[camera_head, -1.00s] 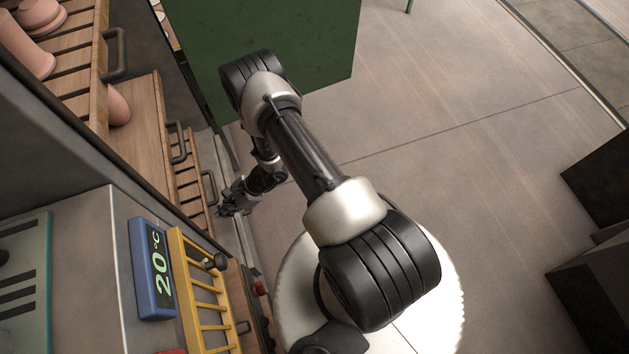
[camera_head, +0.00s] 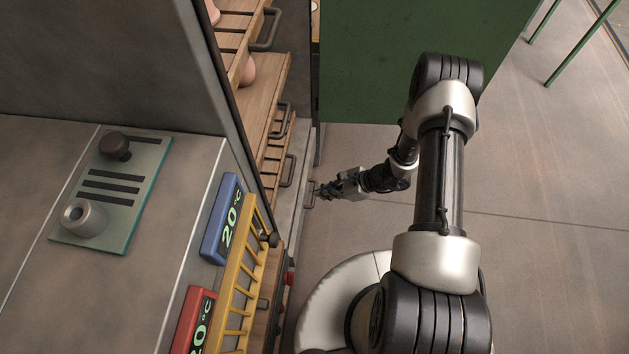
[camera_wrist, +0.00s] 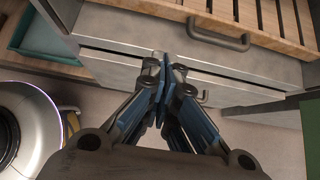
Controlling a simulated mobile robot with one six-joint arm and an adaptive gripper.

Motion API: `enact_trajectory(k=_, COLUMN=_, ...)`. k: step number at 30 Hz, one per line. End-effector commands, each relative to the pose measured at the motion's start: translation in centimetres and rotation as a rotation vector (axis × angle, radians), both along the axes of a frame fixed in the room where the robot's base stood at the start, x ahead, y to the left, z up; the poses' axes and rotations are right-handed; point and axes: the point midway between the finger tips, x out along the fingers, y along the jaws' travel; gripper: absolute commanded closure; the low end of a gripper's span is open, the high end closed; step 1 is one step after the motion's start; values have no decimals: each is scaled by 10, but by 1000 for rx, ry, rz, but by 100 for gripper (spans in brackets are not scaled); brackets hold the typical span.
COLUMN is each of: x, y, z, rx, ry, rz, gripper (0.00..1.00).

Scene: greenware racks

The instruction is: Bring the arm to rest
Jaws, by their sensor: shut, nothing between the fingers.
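My arm stretches up from my round base in the head view, then bends left at its far end. My gripper (camera_head: 328,191) points left, close to the drawer fronts of the rack. In the wrist view my gripper (camera_wrist: 163,68) shows its blue-sided fingers drawn together, with nothing between them. The fingertips lie in front of a grey metal drawer front (camera_wrist: 120,50). I cannot tell whether they touch it.
Slatted wooden drawers (camera_head: 262,110) with dark handles (camera_head: 289,170) stand left of the gripper. Nearer are a yellow rack (camera_head: 243,290), a blue 20 °C display (camera_head: 222,222) and a red display (camera_head: 192,322). A green panel (camera_head: 385,60) stands behind. Floor (camera_head: 560,200) is clear at right.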

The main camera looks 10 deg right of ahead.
Motion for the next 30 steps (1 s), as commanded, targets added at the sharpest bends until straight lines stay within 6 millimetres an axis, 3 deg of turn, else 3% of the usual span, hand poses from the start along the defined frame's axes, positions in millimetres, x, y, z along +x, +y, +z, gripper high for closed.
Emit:
enact_trajectory(k=9, x=1, y=-2, z=4, rx=-2, ry=-6, rz=7, gripper=100)
enact_trajectory(k=13, x=12, y=0, z=34, rx=-17, ry=-56, rz=72, gripper=100)
enact_trajectory(k=18, x=27, y=8, z=120, rx=-72, ry=-193, rz=277, gripper=100)
enact_trajectory(k=21, x=26, y=15, z=174, rx=-118, ry=-278, rz=417, gripper=100)
enact_trajectory(k=26, x=9, y=25, z=253, rx=-208, ry=-403, rz=639, gripper=100)
enact_trajectory(k=30, x=-17, y=30, z=312, rx=-306, ry=-503, rz=825, gripper=100)
